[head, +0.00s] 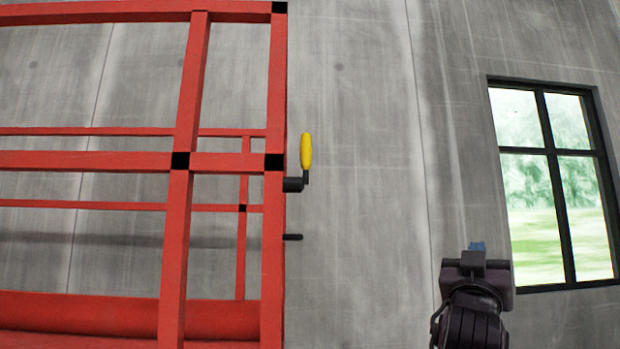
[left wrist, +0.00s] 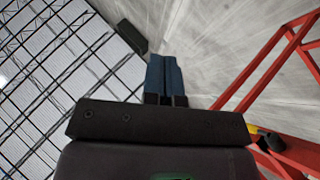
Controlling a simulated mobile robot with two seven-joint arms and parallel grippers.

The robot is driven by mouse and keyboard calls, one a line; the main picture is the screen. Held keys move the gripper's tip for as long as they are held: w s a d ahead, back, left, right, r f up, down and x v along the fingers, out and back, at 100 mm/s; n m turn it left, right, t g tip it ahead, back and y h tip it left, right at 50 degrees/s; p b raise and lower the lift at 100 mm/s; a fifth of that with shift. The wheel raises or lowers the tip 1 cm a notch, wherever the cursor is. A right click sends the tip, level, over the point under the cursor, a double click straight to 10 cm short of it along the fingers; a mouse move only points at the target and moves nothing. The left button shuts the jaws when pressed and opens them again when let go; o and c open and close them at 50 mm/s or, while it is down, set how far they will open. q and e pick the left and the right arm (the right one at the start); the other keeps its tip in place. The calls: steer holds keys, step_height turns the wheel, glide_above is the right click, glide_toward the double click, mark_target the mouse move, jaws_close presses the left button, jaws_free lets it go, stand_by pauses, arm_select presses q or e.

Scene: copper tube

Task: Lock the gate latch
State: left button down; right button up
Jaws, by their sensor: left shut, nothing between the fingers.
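The gate latch is on the right post of a red frame (head: 275,220) in the head view. It has a yellow handle (head: 306,151) standing upright on a black crank (head: 293,184). A short black pin (head: 292,237) sticks out of the post below it. My left gripper (head: 477,247) is at the lower right of the head view, well to the right of the latch and apart from it. In the left wrist view the blue fingers (left wrist: 165,75) are together with nothing between them. The yellow handle (left wrist: 253,129) also shows there at the right edge. My right gripper is out of view.
A grey concrete wall (head: 365,130) stands behind the red frame. A black-framed window (head: 552,150) is at the right. The space between the latch and my left gripper looks clear. The left wrist view also shows a ceiling with dark beams (left wrist: 50,70).

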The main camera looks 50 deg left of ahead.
arm_select(q)
steer(key=s+a+r+n+g+y, duration=0.25)
steer(key=s+r+n+y, duration=0.4)
steer(key=r, duration=0.45)
steer(key=s+a+r+n+g+y, duration=0.25)
steer(key=s+r+n+y, duration=0.45)
steer(key=r, duration=0.5)
steer(key=s+a+f+n+g+h, duration=0.1)
steer(key=s+a+n+g+h, duration=0.1)
steer(key=s+a+n+g, duration=0.4)
steer(key=s+n+g, duration=0.2)
steer(key=n+g, duration=0.3)
steer(key=n, duration=0.4)
steer(key=shift+s+f+p, duration=0.35)
steer(key=shift+f+p, duration=0.05)
